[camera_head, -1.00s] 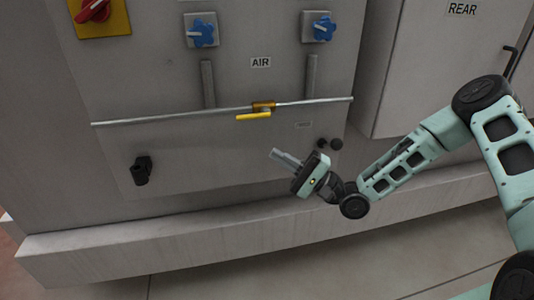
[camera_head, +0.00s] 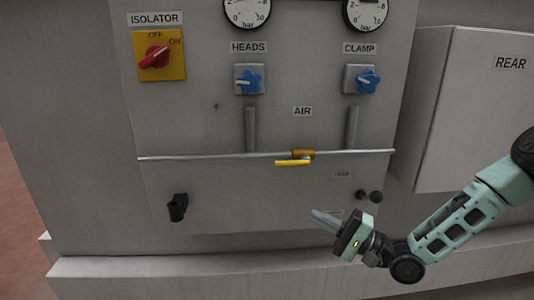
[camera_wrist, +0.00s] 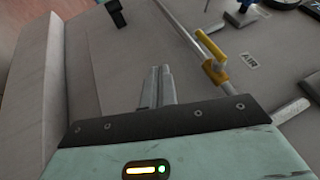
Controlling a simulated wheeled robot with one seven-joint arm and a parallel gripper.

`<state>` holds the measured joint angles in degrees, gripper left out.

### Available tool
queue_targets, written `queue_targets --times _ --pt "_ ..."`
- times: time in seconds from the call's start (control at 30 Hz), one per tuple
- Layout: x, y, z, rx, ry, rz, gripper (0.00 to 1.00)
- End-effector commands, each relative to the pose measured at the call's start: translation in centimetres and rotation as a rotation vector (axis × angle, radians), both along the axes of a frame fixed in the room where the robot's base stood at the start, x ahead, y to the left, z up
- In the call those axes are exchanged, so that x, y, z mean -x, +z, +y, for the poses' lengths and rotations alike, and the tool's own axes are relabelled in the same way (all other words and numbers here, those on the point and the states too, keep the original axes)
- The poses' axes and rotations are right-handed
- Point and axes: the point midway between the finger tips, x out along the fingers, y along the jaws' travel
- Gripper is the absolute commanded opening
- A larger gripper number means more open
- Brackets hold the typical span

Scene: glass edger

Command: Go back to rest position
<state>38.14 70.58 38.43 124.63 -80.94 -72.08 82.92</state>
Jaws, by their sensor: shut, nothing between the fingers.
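My gripper (camera_head: 318,215) is at the lower right in the head view, in front of the lower part of the grey machine panel (camera_head: 225,195). Its fingers point up and to the left, are shut and hold nothing. The arm reaches in from the right edge. In the wrist view the gripper's two fingers (camera_wrist: 158,88) lie side by side. The fingers appear apart from the panel, with the air pipe and its valve above them.
A pipe with a yellow-handled valve (camera_head: 294,162) crosses the panel. Above are blue knobs (camera_head: 249,81), a red isolator switch (camera_head: 156,56) and gauges (camera_head: 247,12). A black handle (camera_head: 177,207) sits lower left. The REAR cabinet (camera_head: 463,110) stands at right. A ledge (camera_head: 200,275) runs below.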

Motion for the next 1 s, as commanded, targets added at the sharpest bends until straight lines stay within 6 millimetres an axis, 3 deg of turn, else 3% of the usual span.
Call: queue_targets --times 0.1,0.2,0.33,0.47,0.7,1.0 --pt "0.1 -1.4 3.7 0.302 0.023 -0.032 0.0" --pt "0.7 -2.9 5.8 0.598 0.048 -0.074 0.0" --pt "2.3 -4.1 7.0 0.954 0.104 -0.139 0.0" --pt "4.8 -3.9 6.9 1.271 0.182 -0.203 0.0" --pt "12.1 -0.6 5.2 1.712 0.387 -0.274 0.0" --pt "24.5 4.6 3.3 1.903 0.735 -0.298 0.0"
